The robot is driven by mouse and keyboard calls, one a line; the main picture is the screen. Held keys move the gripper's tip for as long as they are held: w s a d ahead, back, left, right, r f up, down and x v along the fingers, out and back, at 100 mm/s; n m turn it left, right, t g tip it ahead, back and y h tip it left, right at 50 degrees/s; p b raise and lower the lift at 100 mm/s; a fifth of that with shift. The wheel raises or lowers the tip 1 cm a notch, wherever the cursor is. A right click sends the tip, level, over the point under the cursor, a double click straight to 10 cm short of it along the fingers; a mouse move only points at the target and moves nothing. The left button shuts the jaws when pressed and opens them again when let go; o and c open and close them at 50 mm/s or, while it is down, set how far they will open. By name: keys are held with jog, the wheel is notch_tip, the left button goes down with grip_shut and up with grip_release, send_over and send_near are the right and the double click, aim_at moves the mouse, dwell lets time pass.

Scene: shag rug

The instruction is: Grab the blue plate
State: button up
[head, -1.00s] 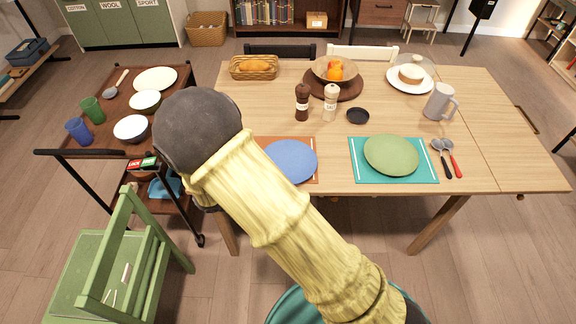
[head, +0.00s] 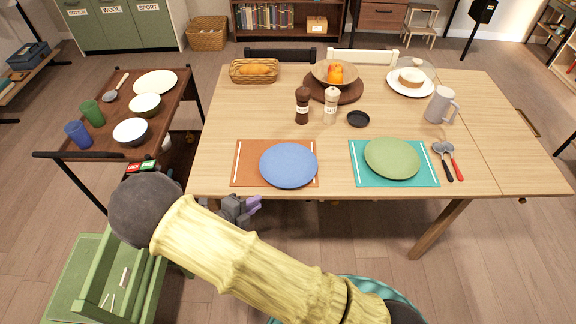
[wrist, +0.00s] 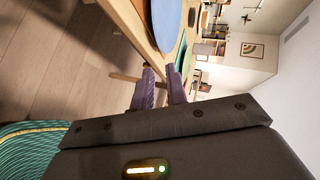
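The blue plate (head: 289,166) lies flat on an orange-brown placemat (head: 242,178) near the front edge of the wooden table. In the wrist view the blue plate (wrist: 166,20) is at the top, cut off by the frame edge. My gripper (head: 254,205) is just in front of the table edge, below and left of the plate in the head view, and apart from it. In the wrist view my gripper (wrist: 162,86) shows two purple fingers with a gap between them and nothing held.
A green plate (head: 392,158) on a teal mat (head: 362,176) lies to the right. Pepper (head: 302,106) and salt (head: 330,105) mills stand behind the blue plate. A cart (head: 172,118) and a green chair (head: 90,262) stand at left. The table edge lies between gripper and plate.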

send_near(285, 186)
jog(key=x, duration=0.3)
jog(key=shift+w+p, duration=0.15)
jog(key=shift+p, duration=0.2)
jog(key=shift+p+x, duration=0.5)
jog(key=shift+x, duration=2.15)
jog(key=shift+s+f, duration=0.15)
jog(key=shift+s, duration=0.05)
grip_shut()
